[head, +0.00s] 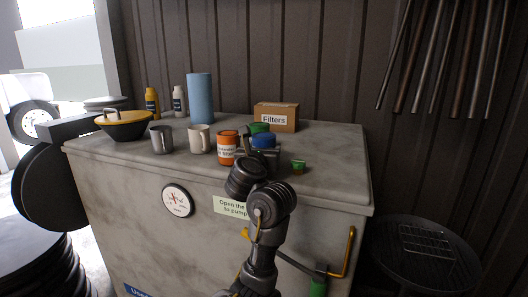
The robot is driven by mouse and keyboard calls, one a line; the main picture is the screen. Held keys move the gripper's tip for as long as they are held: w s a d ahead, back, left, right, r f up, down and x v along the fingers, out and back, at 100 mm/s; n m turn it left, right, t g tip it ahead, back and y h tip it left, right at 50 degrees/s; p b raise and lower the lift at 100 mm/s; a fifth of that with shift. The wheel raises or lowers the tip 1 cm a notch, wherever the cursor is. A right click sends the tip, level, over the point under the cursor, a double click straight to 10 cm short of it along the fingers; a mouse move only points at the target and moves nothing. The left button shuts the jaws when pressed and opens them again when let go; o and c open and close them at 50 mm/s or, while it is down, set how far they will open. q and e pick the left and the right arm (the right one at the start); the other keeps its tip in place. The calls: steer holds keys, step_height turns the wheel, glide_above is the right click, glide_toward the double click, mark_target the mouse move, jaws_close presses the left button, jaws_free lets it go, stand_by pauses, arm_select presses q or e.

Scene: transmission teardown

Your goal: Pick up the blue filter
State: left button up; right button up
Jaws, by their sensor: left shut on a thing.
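The blue filter (264,141) is a short blue cylinder near the front of the grey cabinet top, between an orange can and a small green-topped cup. My left gripper (262,153) is at the blue filter and shut on it. My wrist hides part of the gripper and the area below the filter. I cannot tell whether the filter still touches the cabinet top. My right gripper is not in view.
A green object (258,127) and a cardboard box labelled Filters (276,117) stand behind. Two mugs, a tall blue cylinder (200,98) and a lidded pan (124,125) stand farther left. The cabinet top's right end (340,160) is clear.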

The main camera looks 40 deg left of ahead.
arm_select(q)
steer(key=shift+c, duration=1.4)
steer(key=shift+r, duration=0.15)
step_height(320, 180, up, 10)
steer(key=p, duration=0.5)
steer(key=shift+p, duration=0.35)
